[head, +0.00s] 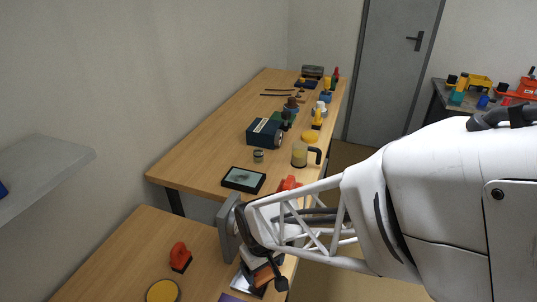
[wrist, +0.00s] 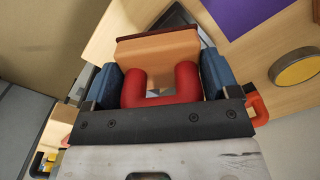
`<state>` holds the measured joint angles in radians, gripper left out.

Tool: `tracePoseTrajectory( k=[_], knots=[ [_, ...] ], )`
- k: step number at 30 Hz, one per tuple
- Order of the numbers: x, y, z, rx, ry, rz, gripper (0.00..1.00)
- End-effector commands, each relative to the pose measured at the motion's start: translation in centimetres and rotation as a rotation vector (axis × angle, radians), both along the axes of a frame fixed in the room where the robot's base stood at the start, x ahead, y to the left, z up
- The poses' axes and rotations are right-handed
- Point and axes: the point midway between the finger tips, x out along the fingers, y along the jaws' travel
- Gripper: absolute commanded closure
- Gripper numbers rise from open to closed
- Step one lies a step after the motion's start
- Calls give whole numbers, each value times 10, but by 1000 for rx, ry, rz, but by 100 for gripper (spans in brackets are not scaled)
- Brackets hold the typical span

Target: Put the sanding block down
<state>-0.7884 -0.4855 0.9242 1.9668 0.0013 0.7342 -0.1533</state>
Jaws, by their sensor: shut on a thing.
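The sanding block (wrist: 158,58) has a tan body with a dark red edge and a red U-shaped handle (wrist: 187,82). My gripper (wrist: 160,82) is shut on it, with a blue finger pad on each side of the handle. In the head view the block (head: 264,273) shows as a small orange-brown patch beneath my wrist, over the near table. My arm hides much of it there. I cannot tell whether its underside touches anything.
On the near table (head: 130,245) are a red-handled object (head: 180,256), a yellow round thing (head: 162,291) and a purple sheet (wrist: 245,14). Bare wood lies left of the red-handled object.

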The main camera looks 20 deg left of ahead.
Motion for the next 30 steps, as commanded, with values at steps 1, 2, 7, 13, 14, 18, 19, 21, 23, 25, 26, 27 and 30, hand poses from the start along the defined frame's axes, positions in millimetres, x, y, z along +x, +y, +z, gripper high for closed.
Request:
tracePoseTrajectory(
  k=[1, 2, 7, 13, 14, 18, 19, 21, 23, 25, 26, 27, 30],
  knots=[
    [-6, 7, 1, 1, -1, 23, 50],
    [-9, 11, 2, 1, -1, 36, 50],
    [-29, 31, 6, 1, -1, 109, 50],
    [-54, 54, 12, 1, -1, 195, 50],
    [-58, 57, 13, 1, -1, 209, 50],
    [-77, 72, 18, 1, 0, 269, 50],
    [-80, 75, 19, 1, 0, 282, 50],
    [-90, 82, 21, 1, 0, 315, 50],
    [-97, 91, 22, 1, 0, 348, 50],
    [-105, 101, 22, 1, -1, 389, 50],
    [-108, 106, 23, 1, -1, 409, 50],
    [-112, 113, 23, 2, -1, 435, 50],
    [-124, 129, 23, 1, -1, 501, 50]
  ],
)
